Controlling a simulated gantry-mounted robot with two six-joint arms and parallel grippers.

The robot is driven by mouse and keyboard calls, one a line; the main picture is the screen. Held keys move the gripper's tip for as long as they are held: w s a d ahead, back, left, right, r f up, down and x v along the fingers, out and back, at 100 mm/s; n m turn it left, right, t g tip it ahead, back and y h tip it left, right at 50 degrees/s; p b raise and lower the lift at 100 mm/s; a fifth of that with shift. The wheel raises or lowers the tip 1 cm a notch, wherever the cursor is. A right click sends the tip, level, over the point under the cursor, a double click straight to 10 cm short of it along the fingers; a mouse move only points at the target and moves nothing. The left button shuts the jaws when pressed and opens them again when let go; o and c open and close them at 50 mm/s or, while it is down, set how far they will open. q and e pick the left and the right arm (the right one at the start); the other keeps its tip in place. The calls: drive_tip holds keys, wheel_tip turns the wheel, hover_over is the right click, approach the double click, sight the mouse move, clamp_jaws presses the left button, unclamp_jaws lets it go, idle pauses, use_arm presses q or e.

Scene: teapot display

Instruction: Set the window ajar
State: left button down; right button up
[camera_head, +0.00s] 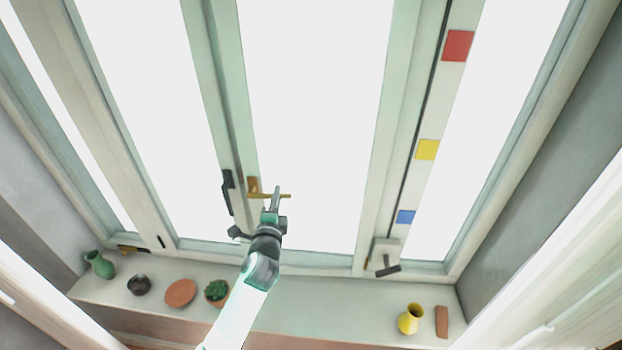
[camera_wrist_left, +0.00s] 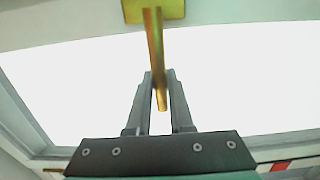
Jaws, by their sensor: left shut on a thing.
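The window has tall white-framed panes. Its middle sash (camera_head: 377,150) carries a brass handle (camera_head: 253,187) low on its left side, with the lever pointing right. In the left wrist view the brass handle (camera_wrist_left: 155,40) runs from its plate down between my fingers. My left gripper (camera_head: 274,200) is shut on the lever, and the fingers also show in the wrist view (camera_wrist_left: 161,85). The lever's tip sticks out past the fingers. I cannot tell whether the sash stands off its frame. My right gripper is not in view.
A black handle (camera_head: 228,192) sits left of the brass one. A dark grey handle (camera_head: 388,269) is low at the right. The sill (camera_head: 330,318) holds a green jug (camera_head: 100,265), dark pot (camera_head: 139,285), terracotta dish (camera_head: 181,293), succulent (camera_head: 216,291), yellow vase (camera_head: 410,318) and brown block (camera_head: 441,322).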

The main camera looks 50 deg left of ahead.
use_arm(q)
drive_tip(key=shift+s+d, duration=0.15)
drive_tip(key=shift+d, duration=0.15)
drive_tip(key=shift+d, duration=0.15)
drive_tip(key=shift+s+d+n+g+y+b, duration=0.25)
drive_tip(key=shift+s+d+n+g+b, duration=0.1)
drive_tip(key=shift+d, duration=0.2)
drive_tip(key=shift+s+d+n+g+y+b, duration=0.25)
drive_tip(key=shift+d+n+g+b, duration=0.1)
drive_tip(key=shift+d, duration=0.15)
